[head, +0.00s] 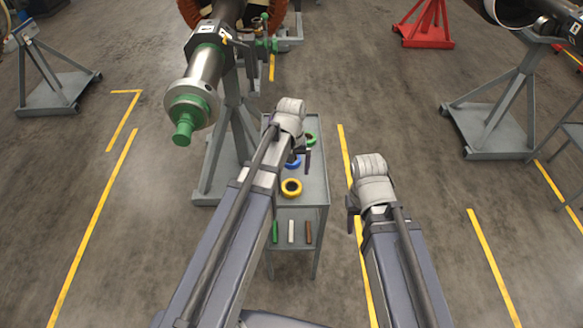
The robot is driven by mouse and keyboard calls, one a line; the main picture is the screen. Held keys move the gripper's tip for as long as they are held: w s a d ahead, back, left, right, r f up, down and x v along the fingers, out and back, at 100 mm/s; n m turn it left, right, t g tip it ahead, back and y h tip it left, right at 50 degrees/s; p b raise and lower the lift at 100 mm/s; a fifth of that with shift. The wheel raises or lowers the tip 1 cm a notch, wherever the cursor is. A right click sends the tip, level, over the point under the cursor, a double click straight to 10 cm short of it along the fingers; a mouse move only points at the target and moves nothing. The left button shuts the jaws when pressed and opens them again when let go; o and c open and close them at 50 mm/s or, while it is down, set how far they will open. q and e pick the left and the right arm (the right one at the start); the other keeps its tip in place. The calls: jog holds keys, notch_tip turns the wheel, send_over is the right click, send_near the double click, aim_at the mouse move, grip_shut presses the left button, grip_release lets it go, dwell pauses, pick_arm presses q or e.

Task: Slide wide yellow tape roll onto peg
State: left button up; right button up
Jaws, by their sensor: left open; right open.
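The yellow tape roll (291,188) lies flat on the top shelf of a small grey cart, near its front edge. My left gripper (301,163) is above the cart, just beyond the yellow roll and apart from it. It is open, and its arm partly hides the cart top. My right gripper (350,218) is right of the cart, open and empty, mostly hidden by its own wrist. A stepped green end piece (183,125), possibly the peg, sticks out from the grey rotor shaft at the upper left.
The grey cart (318,190) also holds a blue roll (293,163) and a green roll (311,139), with green, white and brown sticks on its lower shelf. A grey stand (232,150) supports the shaft left of the cart. Open floor lies left and right.

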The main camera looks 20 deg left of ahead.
aim_at(292, 185)
pick_arm(q)
notch_tip(292, 185, down, 9)
jog(key=b, duration=0.8)
jog(key=shift+r, duration=0.15)
pick_arm(e)
notch_tip(292, 185, down, 9)
jog(key=shift+r, duration=0.2)
pick_arm(q)
jog(key=shift+c, duration=0.2)
jog(key=c, duration=1)
notch_tip(292, 185, up, 11)
jog(key=d+p, duration=0.1)
jog(key=p, duration=1)
jog(key=shift+w+d, duration=0.2)
jog(key=shift+d, duration=0.1)
pick_arm(e)
notch_tip(292, 185, up, 11)
jog(key=d, duration=0.1)
jog(key=shift+f, duration=0.15)
pick_arm(q)
jog(key=shift+d, duration=0.15)
pick_arm(e)
jog(key=shift+s+d, duration=0.1)
jog(key=shift+d, duration=0.1)
